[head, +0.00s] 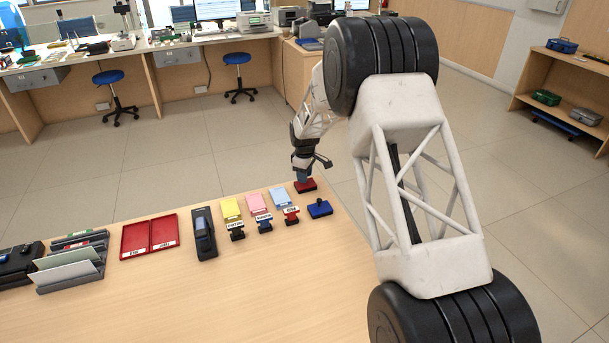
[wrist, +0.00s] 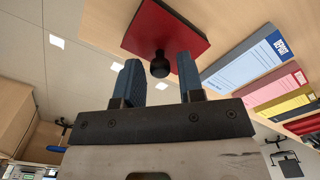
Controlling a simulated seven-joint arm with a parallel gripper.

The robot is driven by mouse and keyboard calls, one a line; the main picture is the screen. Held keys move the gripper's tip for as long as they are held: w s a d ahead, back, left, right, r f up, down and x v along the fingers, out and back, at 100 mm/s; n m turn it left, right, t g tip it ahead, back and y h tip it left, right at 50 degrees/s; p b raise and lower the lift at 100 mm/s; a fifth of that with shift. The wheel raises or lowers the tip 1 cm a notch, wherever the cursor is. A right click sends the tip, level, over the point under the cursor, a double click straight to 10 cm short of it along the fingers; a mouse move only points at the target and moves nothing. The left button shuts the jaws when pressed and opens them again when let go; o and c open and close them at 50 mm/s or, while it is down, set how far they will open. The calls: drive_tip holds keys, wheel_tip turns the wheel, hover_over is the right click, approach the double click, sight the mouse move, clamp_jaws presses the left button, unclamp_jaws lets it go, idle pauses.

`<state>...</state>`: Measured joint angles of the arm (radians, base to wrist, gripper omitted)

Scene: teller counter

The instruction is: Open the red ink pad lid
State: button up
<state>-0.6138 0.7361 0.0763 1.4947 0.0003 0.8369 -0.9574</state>
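The red ink pad (head: 306,186) lies near the far edge of the counter, to the right of the slip pads. In the wrist view its flat red lid (wrist: 165,30) fills the top middle, with a round black knob (wrist: 160,66) standing out from it. The lid appears to be on the pad. My gripper (head: 303,178) is directly over the pad, pointing down. In the wrist view its two blue fingers (wrist: 159,60) are apart, with the knob showing between their tips and a gap on each side. Whether the tips reach fully around the knob is hard to tell.
A blue ink pad (head: 320,208) with a knob is close in front. Blue (head: 280,198), pink (head: 257,203) and yellow (head: 231,209) slip pads and several stamps stand to the left. The counter's front (head: 270,290) is clear.

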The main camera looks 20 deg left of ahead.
clamp_jaws()
drive_tip(key=shift+s+d, duration=1.85)
drive_tip(key=shift+o, duration=1.3)
unclamp_jaws()
drive_tip(key=shift+r, duration=0.1)
wheel_tip(320, 180, up, 8)
drive_tip(key=shift+f, duration=0.2)
